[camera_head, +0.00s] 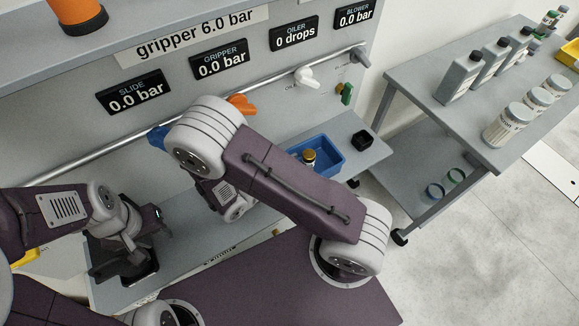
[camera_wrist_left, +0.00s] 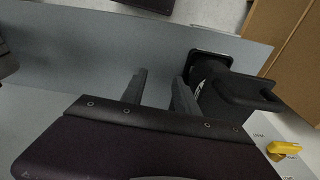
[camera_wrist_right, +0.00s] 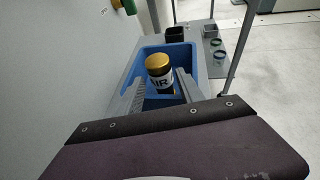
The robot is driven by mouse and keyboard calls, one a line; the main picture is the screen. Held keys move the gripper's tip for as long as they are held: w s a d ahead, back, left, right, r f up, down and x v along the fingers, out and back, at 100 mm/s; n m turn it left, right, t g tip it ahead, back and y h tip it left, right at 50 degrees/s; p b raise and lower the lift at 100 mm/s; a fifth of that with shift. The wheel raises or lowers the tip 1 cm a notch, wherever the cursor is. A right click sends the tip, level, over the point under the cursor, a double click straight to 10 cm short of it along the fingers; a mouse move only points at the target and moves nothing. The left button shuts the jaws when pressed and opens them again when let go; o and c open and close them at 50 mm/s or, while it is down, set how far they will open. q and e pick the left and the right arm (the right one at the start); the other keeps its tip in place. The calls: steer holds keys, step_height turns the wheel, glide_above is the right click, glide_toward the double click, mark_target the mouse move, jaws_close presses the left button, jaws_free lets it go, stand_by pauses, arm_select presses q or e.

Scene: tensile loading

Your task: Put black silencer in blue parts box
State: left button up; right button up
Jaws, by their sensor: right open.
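The blue parts box (camera_head: 325,160) sits on the low grey shelf and also shows in the right wrist view (camera_wrist_right: 203,72). A dark cylinder with a gold top and a lettered label (camera_wrist_right: 160,72), likely the silencer, stands upright in it; its gold top shows in the head view (camera_head: 309,155). My right gripper (camera_wrist_right: 160,86) is open, its fingers on either side of the cylinder in the picture; contact cannot be told. In the head view my right arm hides it. My left gripper (camera_wrist_left: 160,88) is open and empty, beside a black fixture (camera_wrist_left: 235,90).
A small black open container (camera_head: 362,138) stands behind the blue box. A grey side table (camera_head: 455,110) at right holds bottles and jars, with two rings (camera_head: 445,183) on its lower shelf. A horizontal rail (camera_head: 100,153) runs along the panel.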

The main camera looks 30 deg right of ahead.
steer(key=s+a+r+m+g+y, duration=0.1)
steer(key=s+a+m+g+y, duration=0.2)
steer(key=s+m+g+y, duration=0.75)
steer(key=w+a+r+m+t+y, duration=0.1)
steer(key=w+r+m+t+y, duration=0.1)
steer(key=w+m+t, duration=0.4)
steer(key=r+m+t, duration=0.1)
steer(key=m, duration=0.4)
steer(key=shift+a+r+y, duration=0.25)
steer(key=shift+r+y, duration=0.05)
steer(key=shift+y, duration=0.05)
